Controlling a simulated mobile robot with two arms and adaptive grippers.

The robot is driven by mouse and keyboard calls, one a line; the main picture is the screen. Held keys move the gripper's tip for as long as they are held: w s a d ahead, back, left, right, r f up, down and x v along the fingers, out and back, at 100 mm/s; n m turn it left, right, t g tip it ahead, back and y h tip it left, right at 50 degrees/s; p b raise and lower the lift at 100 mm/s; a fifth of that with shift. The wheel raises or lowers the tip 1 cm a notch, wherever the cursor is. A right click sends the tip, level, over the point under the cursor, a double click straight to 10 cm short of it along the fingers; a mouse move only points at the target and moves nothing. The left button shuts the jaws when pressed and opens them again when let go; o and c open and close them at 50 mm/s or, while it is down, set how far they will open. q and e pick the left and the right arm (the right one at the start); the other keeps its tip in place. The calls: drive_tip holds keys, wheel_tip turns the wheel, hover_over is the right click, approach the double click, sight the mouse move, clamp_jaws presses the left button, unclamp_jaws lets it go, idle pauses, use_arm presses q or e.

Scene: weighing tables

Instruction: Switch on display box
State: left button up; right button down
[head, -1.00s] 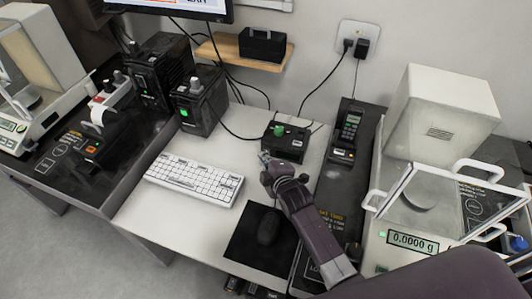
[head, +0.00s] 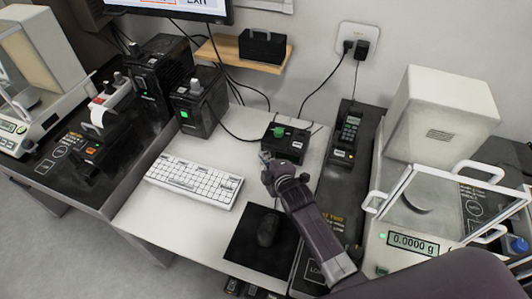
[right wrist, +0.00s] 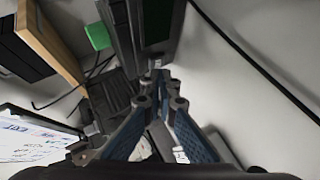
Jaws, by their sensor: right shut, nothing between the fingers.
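A small black box (head: 287,145) with a green knob (head: 279,132) on top stands at the back of the white desk; I take it for the display box. In the right wrist view the green knob (right wrist: 97,36) shows at the upper left, beside the dark box side (right wrist: 125,25). My right gripper (head: 265,157) is shut and empty, just in front of the box's left front corner. In the right wrist view its fingertips (right wrist: 160,88) point toward the box; whether they touch it I cannot tell. My left gripper is not in view.
A lit monitor (head: 180,8) hangs at the back. A white keyboard (head: 194,182) and a mouse (head: 267,231) on a black pad lie in front. A balance (head: 440,115) reading 0.0000 g stands right. Two black boxes (head: 203,110) with buttons stand left. Cables run behind.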

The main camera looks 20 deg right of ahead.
idle(0.6)
drive_tip(key=shift+w+d, duration=0.25)
drive_tip(key=shift+w, duration=0.1)
drive_tip(key=shift+s+a+p, duration=0.15)
drive_tip(key=shift+s+p, duration=0.1)
drive_tip(key=shift+p, duration=0.15)
drive_tip(key=shift+s, duration=0.1)
drive_tip(key=shift+s+a+p, duration=0.35)
drive_tip(key=shift+s+a, duration=0.1)
drive_tip(key=shift+s, duration=0.1)
drive_tip(key=shift+s+a+p, duration=0.35)
drive_tip(key=shift+s+a, duration=0.3)
drive_tip(key=shift+s, duration=0.35)
drive_tip(key=shift+s+a+p, duration=0.35)
drive_tip(key=shift+s+a, duration=0.3)
drive_tip(key=shift+s, duration=0.3)
